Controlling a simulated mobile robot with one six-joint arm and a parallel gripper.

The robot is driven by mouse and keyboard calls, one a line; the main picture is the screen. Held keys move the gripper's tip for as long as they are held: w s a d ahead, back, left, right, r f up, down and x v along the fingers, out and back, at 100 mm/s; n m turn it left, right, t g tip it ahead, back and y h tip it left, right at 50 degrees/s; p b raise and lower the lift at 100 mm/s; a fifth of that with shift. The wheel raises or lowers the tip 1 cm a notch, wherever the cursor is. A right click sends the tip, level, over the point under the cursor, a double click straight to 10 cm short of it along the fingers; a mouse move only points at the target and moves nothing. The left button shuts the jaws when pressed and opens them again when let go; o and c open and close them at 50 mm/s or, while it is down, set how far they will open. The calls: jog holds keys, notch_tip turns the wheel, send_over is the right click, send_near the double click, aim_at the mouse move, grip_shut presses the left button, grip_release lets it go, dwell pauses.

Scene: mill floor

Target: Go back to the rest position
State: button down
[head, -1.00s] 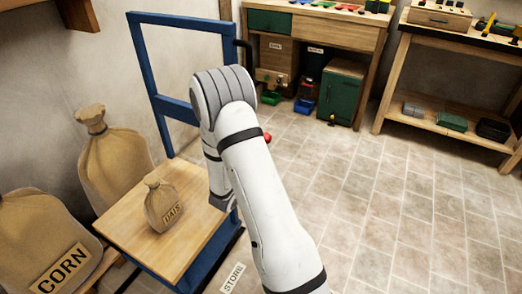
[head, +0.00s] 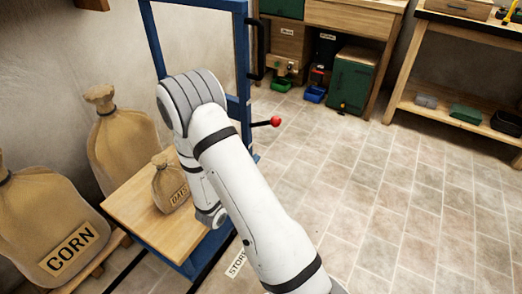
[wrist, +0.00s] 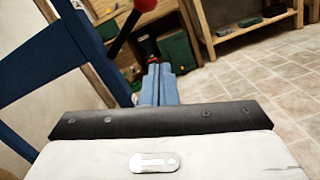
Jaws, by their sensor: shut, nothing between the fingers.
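My gripper (wrist: 160,84) is in the wrist view, with its two blue-grey fingers together and nothing between them. In the head view my white arm reaches over the blue-framed platform cart, and the fingers are hidden behind it. A small sack marked OATS (head: 171,188) stands upright on the cart's wooden deck (head: 150,226), left of my arm. A lever with a red knob (head: 275,121) sticks out right of the cart's blue frame (head: 243,55). The knob also shows at the top of the wrist view (wrist: 145,4), beyond and left of the fingers.
A CORN sack (head: 50,225) and another tan sack (head: 120,140) stand by the left wall. A wooden bench with a green cabinet (head: 345,80) is at the back, and a shelved workbench (head: 440,105) at back right. The tiled floor (head: 400,210) is clear on the right.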

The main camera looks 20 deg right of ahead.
jog(key=shift+s+a+f, duration=0.1)
jog(key=shift+s+a, duration=0.25)
jog(key=shift+a, duration=0.05)
jog(key=s+d+r+m+g+y+p, duration=0.25)
jog(key=s+r+m+g+p, duration=0.45)
jog(key=r, duration=0.4)
jog(key=s+d+r+m+g+y+p, duration=0.1)
jog(key=s+d+r+m+g+p, duration=0.35)
jog(key=s+r+m+g, duration=0.4)
jog(key=s+a+r+m+t+y+p, duration=0.2)
jog(key=a+r+y+p, duration=0.4)
jog(key=r, duration=0.4)
jog(key=s+a+r+m+t+y+p, duration=0.3)
jog(key=s+a+r+t+y+p, duration=0.1)
jog(key=r, duration=0.7)
jog(key=a+t+y+p, duration=0.1)
jog(key=a+y+p, duration=0.1)
jog(key=shift+a+m, duration=0.35)
jog(key=shift+a, duration=0.05)
